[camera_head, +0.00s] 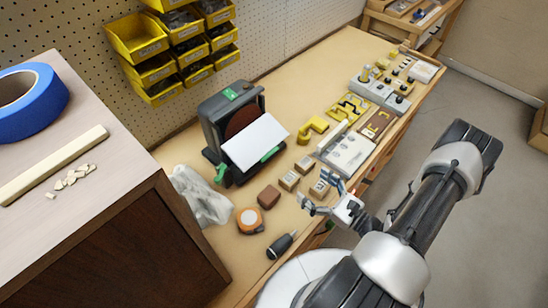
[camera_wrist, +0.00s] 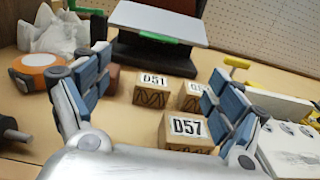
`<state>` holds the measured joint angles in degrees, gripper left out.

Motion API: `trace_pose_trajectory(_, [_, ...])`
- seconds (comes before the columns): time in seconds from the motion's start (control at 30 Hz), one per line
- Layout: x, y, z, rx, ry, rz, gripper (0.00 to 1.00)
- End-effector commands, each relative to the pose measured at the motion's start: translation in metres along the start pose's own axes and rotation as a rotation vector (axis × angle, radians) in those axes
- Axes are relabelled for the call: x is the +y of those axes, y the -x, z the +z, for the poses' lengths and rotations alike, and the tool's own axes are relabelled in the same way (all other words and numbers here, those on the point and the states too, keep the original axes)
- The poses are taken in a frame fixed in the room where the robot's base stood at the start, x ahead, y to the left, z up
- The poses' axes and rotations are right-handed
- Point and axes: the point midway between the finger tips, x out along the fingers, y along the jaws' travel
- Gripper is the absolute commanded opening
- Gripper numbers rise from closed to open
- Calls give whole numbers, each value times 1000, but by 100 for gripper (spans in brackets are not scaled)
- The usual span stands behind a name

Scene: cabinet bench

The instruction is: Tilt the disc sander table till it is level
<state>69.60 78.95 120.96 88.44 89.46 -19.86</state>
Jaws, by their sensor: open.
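The disc sander (camera_head: 217,112) stands on the bench, with a dark housing and a reddish-brown disc (camera_head: 240,119). Its pale flat table (camera_head: 254,142) sits in front of the disc and appears to slope down toward the front.
Wooden blocks (camera_wrist: 168,88) labelled D51 and D57 lie between my gripper and the sander. A brown block (camera_head: 269,197), orange tape measure (camera_head: 250,220), screwdriver (camera_head: 281,245) and clear bag (camera_head: 201,196) lie nearby. Yellow parts (camera_head: 312,128) and a grey box (camera_head: 347,152) are right.

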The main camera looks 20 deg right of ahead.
Motion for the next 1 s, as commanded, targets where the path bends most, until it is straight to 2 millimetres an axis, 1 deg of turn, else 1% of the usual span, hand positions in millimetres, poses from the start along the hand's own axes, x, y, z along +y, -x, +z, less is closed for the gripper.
trace_pose_trajectory(0.03, [2,-10,-1,1,0,8,87])
trace_pose_trajectory(0.27, [3,-57,-1,1,2,11,87])
trace_pose_trajectory(0.5, [4,-108,-1,0,4,11,87])
trace_pose_trajectory(0.6, [3,-126,-1,0,3,10,87])
trace_pose_trajectory(0.7, [3,-141,0,0,4,8,87])
trace_pose_trajectory(0.8, [2,-151,0,0,2,6,87])
trace_pose_trajectory(1.0, [2,-158,0,1,1,4,87])
